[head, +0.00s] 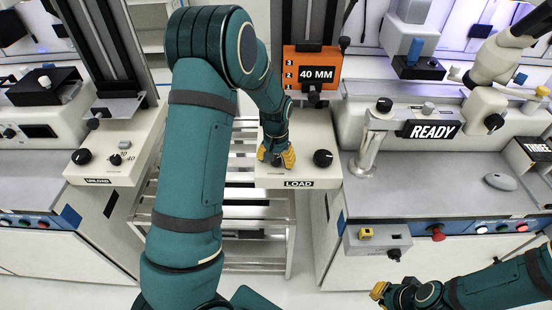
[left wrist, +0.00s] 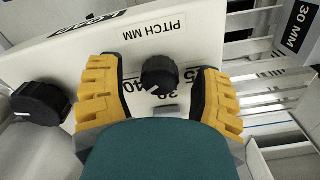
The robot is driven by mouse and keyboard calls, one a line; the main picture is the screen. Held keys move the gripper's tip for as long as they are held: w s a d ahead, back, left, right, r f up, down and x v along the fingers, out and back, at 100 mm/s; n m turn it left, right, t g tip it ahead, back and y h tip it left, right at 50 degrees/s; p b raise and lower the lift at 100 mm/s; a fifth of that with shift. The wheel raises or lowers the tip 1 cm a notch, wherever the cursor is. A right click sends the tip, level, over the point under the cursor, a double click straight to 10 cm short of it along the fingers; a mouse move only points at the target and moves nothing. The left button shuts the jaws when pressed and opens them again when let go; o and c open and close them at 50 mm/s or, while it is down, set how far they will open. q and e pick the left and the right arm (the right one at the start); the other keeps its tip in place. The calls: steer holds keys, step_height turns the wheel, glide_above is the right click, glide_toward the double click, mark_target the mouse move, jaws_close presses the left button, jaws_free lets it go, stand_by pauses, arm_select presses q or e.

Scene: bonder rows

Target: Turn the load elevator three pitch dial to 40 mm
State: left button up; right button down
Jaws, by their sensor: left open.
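The load panel (head: 262,182), labelled LOAD, stands at the middle of the head view. My left gripper (head: 276,157) points down over it and hides the small pitch dial there. In the left wrist view the black pitch dial (left wrist: 159,74) sits between the two yellow fingers of my open left gripper (left wrist: 157,80), below a PITCH MM label (left wrist: 153,28). Gaps show between dial and fingers. A white mark on the dial's lower edge faces the 30 and 40 numerals; its exact reading is unclear. My right gripper (head: 381,291) is low at right, its opening unclear.
A larger black knob (head: 323,158) stands right of the left gripper; a black knob (left wrist: 40,103) shows left of the fingers in the wrist view. An orange sign (head: 312,74) reading 40 MM stands behind the panel. A 30 MM sign (left wrist: 298,25) is at the wrist view's right.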

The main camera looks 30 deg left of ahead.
mark_target(276, 159)
arm_select(q)
step_height(276, 159, up, 12)
stand_by(0.5)
stand_by(0.5)
